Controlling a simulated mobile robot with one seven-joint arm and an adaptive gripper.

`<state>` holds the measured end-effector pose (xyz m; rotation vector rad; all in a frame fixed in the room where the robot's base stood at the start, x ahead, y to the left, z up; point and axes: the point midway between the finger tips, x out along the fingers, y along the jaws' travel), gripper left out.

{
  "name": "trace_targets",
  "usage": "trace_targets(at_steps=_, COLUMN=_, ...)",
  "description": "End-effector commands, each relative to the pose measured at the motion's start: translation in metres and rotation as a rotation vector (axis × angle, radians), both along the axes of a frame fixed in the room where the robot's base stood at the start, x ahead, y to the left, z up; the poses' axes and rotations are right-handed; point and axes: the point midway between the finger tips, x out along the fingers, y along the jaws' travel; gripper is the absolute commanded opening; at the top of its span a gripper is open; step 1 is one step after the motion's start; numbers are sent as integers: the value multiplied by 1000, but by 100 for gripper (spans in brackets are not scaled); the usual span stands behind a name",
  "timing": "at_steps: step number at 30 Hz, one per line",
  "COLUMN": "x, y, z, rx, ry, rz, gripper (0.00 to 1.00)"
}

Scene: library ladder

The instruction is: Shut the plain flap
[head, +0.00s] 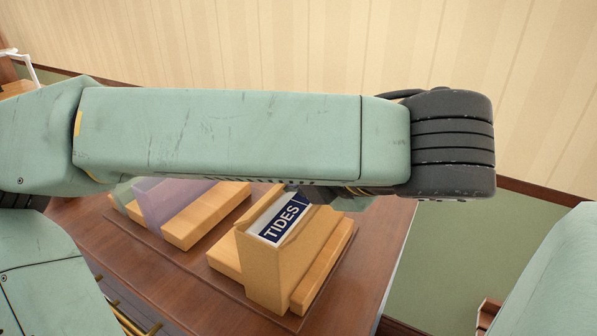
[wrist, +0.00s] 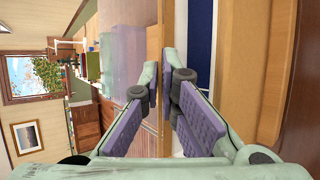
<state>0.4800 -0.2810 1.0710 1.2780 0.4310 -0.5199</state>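A light wooden box (head: 272,262) stands on the dark wooden table top, with a dark blue TIDES label (head: 283,222) on a white panel inside its raised walls. The blue label also shows in the wrist view (wrist: 201,30) beside a wooden panel (wrist: 251,65). I cannot tell which panel is the plain flap. My gripper (wrist: 162,88) has its two purple-padded fingers a little apart, with a thin wooden edge (wrist: 154,35) seen between and beyond the tips. Whether they touch it is unclear. In the head view my arm hides the gripper.
The table's right edge is close to the box.

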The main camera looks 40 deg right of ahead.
Motion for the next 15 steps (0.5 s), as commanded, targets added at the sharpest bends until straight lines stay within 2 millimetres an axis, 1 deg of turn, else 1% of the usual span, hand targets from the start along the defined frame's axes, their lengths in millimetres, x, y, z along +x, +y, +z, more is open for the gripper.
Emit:
trace_targets(at_steps=1, x=0, y=0, z=0, rx=1, ry=0, rz=1, gripper=5)
trace_targets(at_steps=9, x=0, y=0, z=0, rx=1, ry=1, rz=1, gripper=23)
trace_targets(at_steps=15, x=0, y=0, z=0, rx=1, ry=1, rz=1, gripper=23)
